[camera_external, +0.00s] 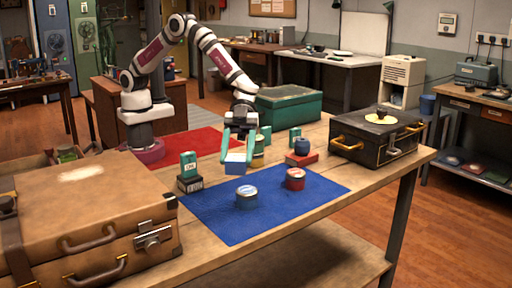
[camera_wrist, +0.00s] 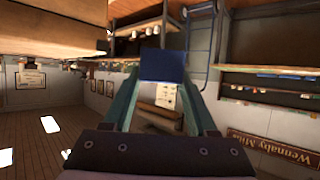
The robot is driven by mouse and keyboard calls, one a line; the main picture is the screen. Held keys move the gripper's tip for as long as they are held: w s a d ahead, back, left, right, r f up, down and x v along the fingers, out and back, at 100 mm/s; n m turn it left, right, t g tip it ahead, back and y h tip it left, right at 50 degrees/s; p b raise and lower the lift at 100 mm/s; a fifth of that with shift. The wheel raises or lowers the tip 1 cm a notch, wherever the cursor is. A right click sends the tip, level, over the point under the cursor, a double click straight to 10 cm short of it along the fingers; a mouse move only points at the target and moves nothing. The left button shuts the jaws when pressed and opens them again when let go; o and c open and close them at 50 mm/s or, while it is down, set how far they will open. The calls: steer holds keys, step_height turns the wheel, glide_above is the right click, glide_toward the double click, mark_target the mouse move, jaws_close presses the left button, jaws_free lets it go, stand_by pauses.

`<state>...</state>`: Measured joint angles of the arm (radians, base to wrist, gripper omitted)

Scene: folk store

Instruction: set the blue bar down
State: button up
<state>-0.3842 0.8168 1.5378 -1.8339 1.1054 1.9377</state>
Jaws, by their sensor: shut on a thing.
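The blue bar (camera_external: 236,162) is between the tips of my gripper (camera_external: 237,155), over the back part of the blue mat (camera_external: 273,223). My gripper points down and its teal fingers are shut on the bar. The bar seems to hang a little above the mat, but the exact gap cannot be told. In the wrist view the bar's dark blue face (camera_wrist: 163,67) shows between the two teal fingers (camera_wrist: 163,88).
On the mat stand a blue-lidded tin (camera_external: 246,198) and a red tin (camera_external: 295,179). A green box (camera_external: 188,164) on a dark block is left; a blue jar (camera_external: 302,146) on a red book is right. Cases (camera_external: 95,213) (camera_external: 377,140) flank the mat. Its front is clear.

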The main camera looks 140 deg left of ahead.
steer(key=s+d+r+n+t+y, duration=0.1)
steer(key=s+d+r+n+y, duration=0.15)
steer(key=s+r, duration=0.8)
steer(key=s+d+r+n+t+y, duration=0.25)
steer(key=s+r, duration=0.45)
steer(key=r, duration=0.6)
steer(key=d+f+n+y, duration=0.3)
steer(key=d+f, duration=0.1)
steer(key=f, duration=0.3)
steer(key=w+a+f+n+g+y, duration=0.1)
steer(key=w+a+f+n+y, duration=0.3)
steer(key=w+a, duration=0.45)
steer(key=w+a+f+n+g+y, duration=0.1)
steer(key=w+a+f+n+y, duration=0.15)
steer(key=w+a+f, duration=0.6)
steer(key=s+a+f+n+y, duration=0.1)
steer(key=a+f, duration=0.4)
steer(key=a, duration=0.5)
steer(key=s+a+f+n+g+y, duration=0.1)
steer(key=a+f, duration=0.4)
steer(key=a, duration=0.5)
steer(key=s+a+f+n+g+y, duration=0.1)
steer(key=a+f, duration=0.4)
steer(key=a, duration=0.5)
steer(key=shift+f, duration=0.3)
steer(key=f, duration=0.4)
steer(key=shift+s+a+f, duration=0.1)
steer(key=shift+a, duration=0.1)
